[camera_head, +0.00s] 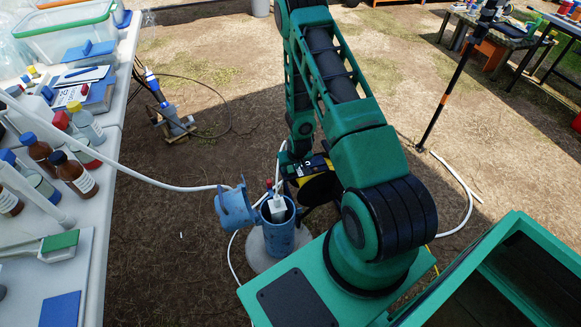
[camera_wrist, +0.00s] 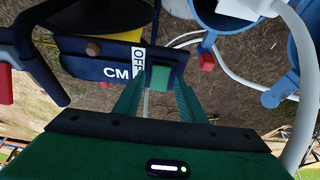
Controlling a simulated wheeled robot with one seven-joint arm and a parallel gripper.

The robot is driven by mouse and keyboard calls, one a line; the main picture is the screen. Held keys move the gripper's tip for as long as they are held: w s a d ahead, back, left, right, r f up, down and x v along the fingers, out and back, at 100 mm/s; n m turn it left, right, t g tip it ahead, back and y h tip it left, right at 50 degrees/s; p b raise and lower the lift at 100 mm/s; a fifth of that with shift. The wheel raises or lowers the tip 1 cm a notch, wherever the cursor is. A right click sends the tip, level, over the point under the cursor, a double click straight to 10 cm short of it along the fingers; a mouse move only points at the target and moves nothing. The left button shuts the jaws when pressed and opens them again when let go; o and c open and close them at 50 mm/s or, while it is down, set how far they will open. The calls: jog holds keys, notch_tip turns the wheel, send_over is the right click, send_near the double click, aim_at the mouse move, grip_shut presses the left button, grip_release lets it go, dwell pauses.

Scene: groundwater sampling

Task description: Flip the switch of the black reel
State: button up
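The black reel (camera_wrist: 82,18) shows at the upper left of the wrist view, with a yellow disc and a dark front panel (camera_wrist: 88,66) marked "CM". A white "OFF" label (camera_wrist: 138,60) is on the panel. A small green block (camera_wrist: 160,77), apparently the switch, sits beside the label. My gripper (camera_wrist: 159,84) is at the panel, its green fingers apart on either side of this block. I cannot tell whether they touch it. In the head view the reel (camera_head: 318,182) stands behind my arm and is partly hidden; the fingers are hidden there.
A blue well casing (camera_head: 279,236) with an open cap (camera_head: 235,207) stands left of the reel; a white hose runs to the cap. A red knob (camera_wrist: 207,61) shows by the casing. A bench with bottles (camera_head: 72,175) is at left. Cables lie on the dirt ground.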

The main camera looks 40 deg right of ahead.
aim_at(289, 167)
jog(key=c, duration=0.7)
jog(key=shift+w+d+r+g+y, duration=0.1)
jog(key=shift+w+g+y, duration=0.25)
jog(key=shift+g, duration=0.7)
jog(key=shift+w+d+g+y, duration=0.1)
jog(key=shift+w+g+y, duration=0.2)
jog(key=shift+g, duration=0.75)
jog(key=shift+c, duration=0.2)
jog(key=o, duration=1.1)
jog(key=shift+w, duration=0.1)
jog(key=shift+c, duration=0.2)
notch_tip(289, 167, up, 11)
